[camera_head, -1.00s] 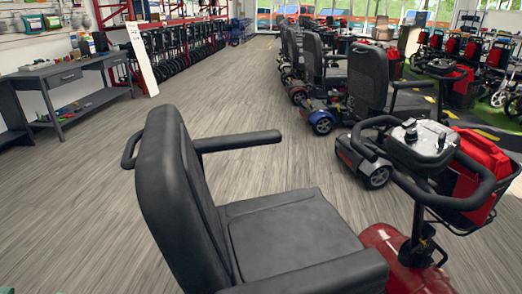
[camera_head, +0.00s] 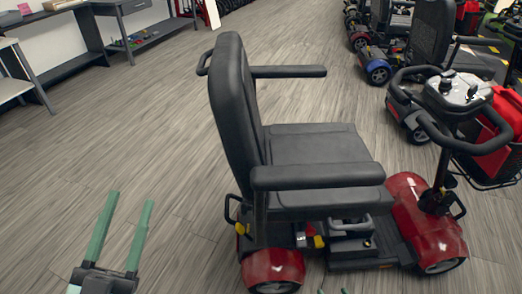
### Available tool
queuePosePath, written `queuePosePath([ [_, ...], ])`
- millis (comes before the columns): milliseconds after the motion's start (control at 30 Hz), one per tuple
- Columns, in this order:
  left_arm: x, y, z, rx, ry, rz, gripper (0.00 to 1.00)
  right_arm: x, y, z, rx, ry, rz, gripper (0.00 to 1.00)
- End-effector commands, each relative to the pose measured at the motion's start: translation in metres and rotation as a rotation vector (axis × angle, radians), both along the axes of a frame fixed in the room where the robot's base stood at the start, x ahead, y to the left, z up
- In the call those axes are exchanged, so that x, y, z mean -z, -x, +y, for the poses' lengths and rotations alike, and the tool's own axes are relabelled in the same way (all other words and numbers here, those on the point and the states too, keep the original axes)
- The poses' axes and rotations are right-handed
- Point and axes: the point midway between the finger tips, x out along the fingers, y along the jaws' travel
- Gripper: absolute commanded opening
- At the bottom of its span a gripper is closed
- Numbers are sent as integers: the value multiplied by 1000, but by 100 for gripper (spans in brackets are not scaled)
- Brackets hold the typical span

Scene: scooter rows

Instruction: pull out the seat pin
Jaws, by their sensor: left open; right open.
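A red scooter with a black seat (camera_head: 320,148) stands on the floor in front of me, its backrest (camera_head: 238,110) to the left. Under the seat, near the red rear cover (camera_head: 275,266), small red and yellow parts (camera_head: 318,240) show. I cannot tell which of them, if any, is the seat pin. My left gripper (camera_head: 131,197) is open and empty, over the floor left of the scooter. Only the green fingertips of my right gripper (camera_head: 332,291) show at the bottom edge, apart, below the scooter's near side.
The scooter's tiller and handlebar (camera_head: 462,110) with a red bag (camera_head: 492,140) rise on the right. More scooters (camera_head: 415,50) stand behind. Dark tables (camera_head: 140,40) line the back left. The floor left of the scooter is clear.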

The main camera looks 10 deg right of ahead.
Motion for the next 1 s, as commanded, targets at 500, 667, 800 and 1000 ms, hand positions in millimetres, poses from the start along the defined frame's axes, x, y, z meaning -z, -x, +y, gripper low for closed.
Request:
queuePosePath([
  [500,124,8,28,-157,3,965,50,-228,18,75,-233,135,206,83],
  [667,156,43,31,-182,3,1184,50,-274,26,90,-290,164,249,83],
  [800,172,63,32,-191,2,1285,50,-292,31,97,-316,176,271,83],
  [1000,179,68,32,-194,2,1310,50,-293,32,98,-323,179,277,83],
])
